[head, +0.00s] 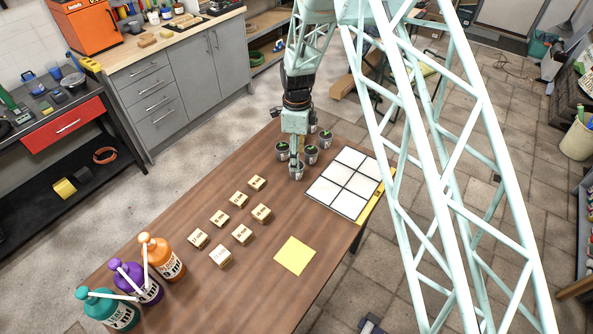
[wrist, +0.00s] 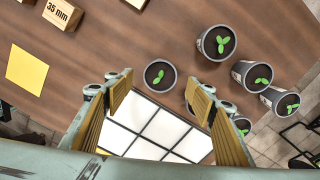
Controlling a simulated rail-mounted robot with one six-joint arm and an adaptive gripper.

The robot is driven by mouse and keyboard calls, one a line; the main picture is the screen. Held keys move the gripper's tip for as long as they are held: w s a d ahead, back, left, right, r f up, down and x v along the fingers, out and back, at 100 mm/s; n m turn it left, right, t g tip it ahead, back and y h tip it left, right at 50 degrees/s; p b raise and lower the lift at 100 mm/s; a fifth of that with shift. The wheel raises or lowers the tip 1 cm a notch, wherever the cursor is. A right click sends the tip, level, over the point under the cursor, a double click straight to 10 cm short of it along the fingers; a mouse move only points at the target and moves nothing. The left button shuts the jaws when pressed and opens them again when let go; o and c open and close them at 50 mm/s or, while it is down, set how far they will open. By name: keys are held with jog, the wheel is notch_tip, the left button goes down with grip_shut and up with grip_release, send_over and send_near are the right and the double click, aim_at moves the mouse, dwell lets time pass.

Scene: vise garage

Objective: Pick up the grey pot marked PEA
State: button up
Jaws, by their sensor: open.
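Several grey pots with dark soil and small green seedlings stand on the brown table. One pot (wrist: 160,75) shows from above between my fingertips in the wrist view; in the head view a pot (head: 297,172) stands just below my gripper. Others are a pot (wrist: 216,43) at upper right, a pot (wrist: 253,77) and a pot (wrist: 280,101) further right. I cannot read a PEA marking on any of them. My gripper (wrist: 160,92) is open with wooden-looking finger pads and is empty. In the head view my gripper (head: 295,160) points down among the pots and hides some.
A white gridded tray (head: 344,183) with a yellow edge lies right of the pots. Several wooden blocks (head: 242,235), a yellow sheet (head: 295,256) and three bottles (head: 161,257) are on the table's nearer part. Other pots stand close around my gripper.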

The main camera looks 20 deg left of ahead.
jog(key=shift+f, duration=0.15)
jog(key=shift+f+p, duration=0.3)
jog(key=shift+f, duration=2.15)
jog(key=c, duration=1)
